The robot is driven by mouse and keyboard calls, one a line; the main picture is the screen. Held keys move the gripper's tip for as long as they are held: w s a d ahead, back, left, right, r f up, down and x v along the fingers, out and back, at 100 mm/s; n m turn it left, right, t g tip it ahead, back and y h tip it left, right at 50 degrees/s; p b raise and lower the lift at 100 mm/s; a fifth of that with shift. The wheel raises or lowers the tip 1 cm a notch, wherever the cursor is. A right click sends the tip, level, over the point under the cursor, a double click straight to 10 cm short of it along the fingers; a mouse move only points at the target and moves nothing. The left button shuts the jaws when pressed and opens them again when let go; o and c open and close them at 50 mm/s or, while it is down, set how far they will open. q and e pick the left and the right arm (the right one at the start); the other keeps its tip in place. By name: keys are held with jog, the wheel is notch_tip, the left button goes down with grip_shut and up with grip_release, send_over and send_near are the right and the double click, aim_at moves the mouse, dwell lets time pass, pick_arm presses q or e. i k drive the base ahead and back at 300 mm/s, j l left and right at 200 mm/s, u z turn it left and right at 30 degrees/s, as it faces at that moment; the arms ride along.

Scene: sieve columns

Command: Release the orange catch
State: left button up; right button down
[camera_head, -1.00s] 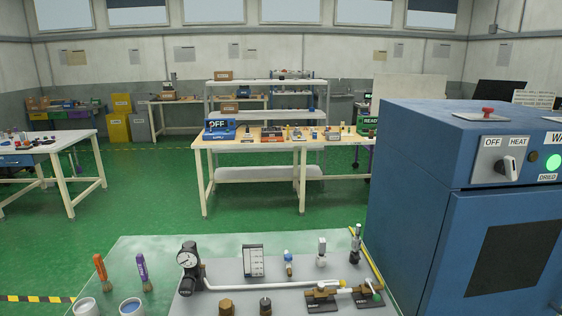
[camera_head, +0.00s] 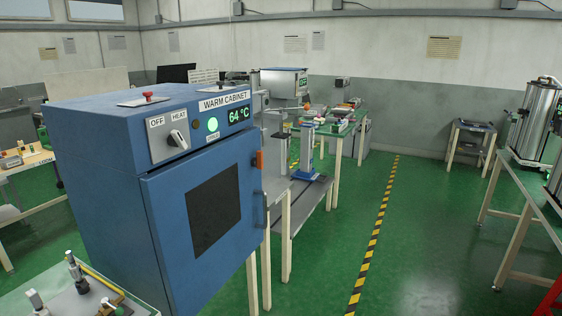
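The orange catch (camera_head: 259,160) is a small upright piece at the right edge of the door of the blue warm cabinet (camera_head: 85,160). The cabinet door (camera_head: 168,236) looks shut, with a dark window (camera_head: 214,209) in it. A vertical door handle (camera_head: 259,208) sits just below the catch. The cabinet display (camera_head: 239,114) reads 64 °C, a green lamp (camera_head: 212,124) glows, and a knob (camera_head: 177,139) sits by the OFF and HEAT labels. Neither of my grippers is in view.
A bench (camera_head: 103,291) with fittings stands at the lower left. Behind the cabinet is a bench with a blue stand (camera_head: 307,160). A table with steel cylinders (camera_head: 533,120) is at the right. Green floor with a striped line (camera_head: 372,245) lies open between them.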

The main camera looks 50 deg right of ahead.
aim_at(258, 162)
jog(key=z, duration=1.6)
